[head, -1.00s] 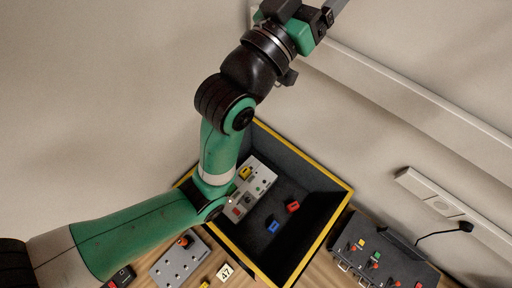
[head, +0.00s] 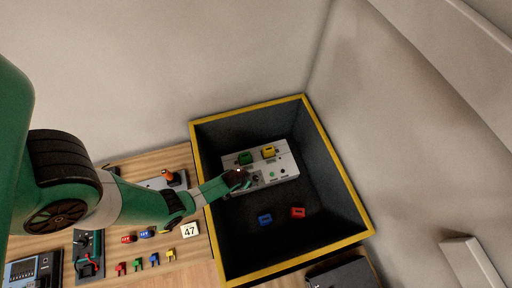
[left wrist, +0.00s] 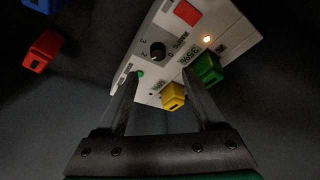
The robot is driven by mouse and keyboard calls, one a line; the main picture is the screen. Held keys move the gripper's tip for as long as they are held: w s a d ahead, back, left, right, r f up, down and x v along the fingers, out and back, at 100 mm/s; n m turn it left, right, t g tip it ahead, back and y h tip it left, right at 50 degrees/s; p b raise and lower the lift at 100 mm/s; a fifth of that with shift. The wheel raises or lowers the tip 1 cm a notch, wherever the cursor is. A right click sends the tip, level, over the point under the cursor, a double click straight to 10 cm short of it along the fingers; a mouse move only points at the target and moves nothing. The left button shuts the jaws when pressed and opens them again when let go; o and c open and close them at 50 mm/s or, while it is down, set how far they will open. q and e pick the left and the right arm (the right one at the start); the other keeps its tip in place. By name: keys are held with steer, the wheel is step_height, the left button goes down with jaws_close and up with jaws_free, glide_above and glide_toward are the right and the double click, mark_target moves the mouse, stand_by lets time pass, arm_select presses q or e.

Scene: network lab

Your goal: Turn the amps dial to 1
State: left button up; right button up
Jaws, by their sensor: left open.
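The amps dial (left wrist: 157,51) is a small black round knob on a light grey panel (left wrist: 145,84), with the label AMPS and numbers around it. Which number it points at is too small to tell. In the head view the grey panel (head: 285,163) lies inside a deep dark bin. My left gripper (left wrist: 161,76) is open, its two fingers reaching toward the panel with the dial just beyond and between their tips. Nothing is between the fingers. In the head view my left gripper (head: 240,179) is over the panel's left end. My right gripper is not in view.
The panel carries a green block (left wrist: 207,68), a yellow block (left wrist: 173,96), a red square (left wrist: 187,12) and lights. A blue block (head: 265,220) and a red block (head: 298,212) lie on the bin floor. The bin's yellow rim (head: 335,160) surrounds them. Small connectors lie on the wooden table (head: 200,258).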

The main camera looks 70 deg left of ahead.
mark_target(255, 178)
arm_select(q)
steer(key=b+x, duration=0.6)
steer(key=x, duration=0.1)
steer(key=b+x, duration=0.3)
steer(key=x, duration=0.1)
steer(key=shift+w+a+f, duration=0.1)
steer(key=shift+w, duration=0.3)
jaws_close()
